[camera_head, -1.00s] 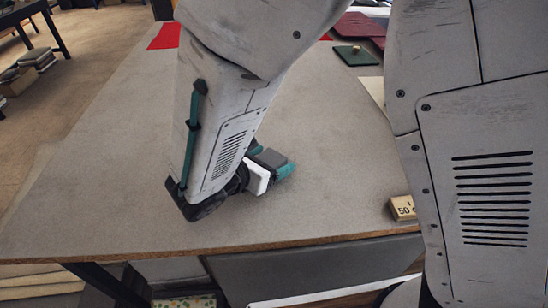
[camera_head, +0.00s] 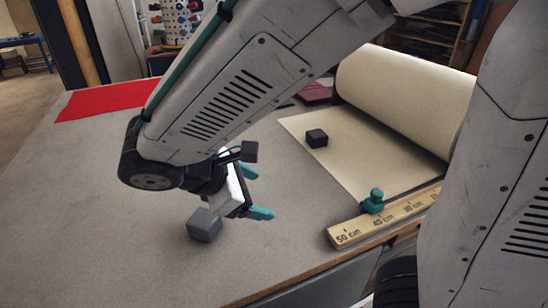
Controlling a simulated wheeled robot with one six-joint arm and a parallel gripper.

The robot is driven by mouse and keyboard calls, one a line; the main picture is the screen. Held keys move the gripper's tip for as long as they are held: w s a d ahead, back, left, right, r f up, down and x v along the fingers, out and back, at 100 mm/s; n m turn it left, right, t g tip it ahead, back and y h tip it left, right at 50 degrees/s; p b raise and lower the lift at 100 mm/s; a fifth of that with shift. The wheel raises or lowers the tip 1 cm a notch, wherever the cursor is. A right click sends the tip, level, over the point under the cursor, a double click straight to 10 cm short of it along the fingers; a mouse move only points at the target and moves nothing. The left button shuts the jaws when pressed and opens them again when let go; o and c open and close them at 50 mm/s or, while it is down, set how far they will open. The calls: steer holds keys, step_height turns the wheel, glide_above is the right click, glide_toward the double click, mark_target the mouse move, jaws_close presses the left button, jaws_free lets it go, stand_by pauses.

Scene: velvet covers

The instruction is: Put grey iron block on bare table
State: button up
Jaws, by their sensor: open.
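A grey block (camera_head: 205,225) sits on the bare grey tabletop (camera_head: 80,190), low and left of the middle of the picture. My gripper (camera_head: 258,193) is just right of and above the block, its two teal fingers spread apart and pointing right. It is open, with nothing between the fingers. The block is outside the fingers; whether it touches the gripper's body is unclear. My arm hides part of the table behind it.
A black block (camera_head: 317,138) lies on cream paper unrolled from a large roll (camera_head: 405,95). A wooden ruler (camera_head: 385,215) with a teal knobbed piece (camera_head: 374,200) lies near the front edge. A red cloth (camera_head: 105,100) is at the back left. The left tabletop is clear.

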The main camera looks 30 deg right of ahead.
steer(key=s+d+r+m+y, duration=0.5)
steer(key=s+d+m+y, duration=0.3)
steer(key=s+d+m, duration=0.3)
steer(key=m, duration=0.4)
steer(key=shift+s+r+m+y, duration=0.15)
steer(key=shift+s+m+y, duration=0.15)
steer(key=shift+m, duration=0.1)
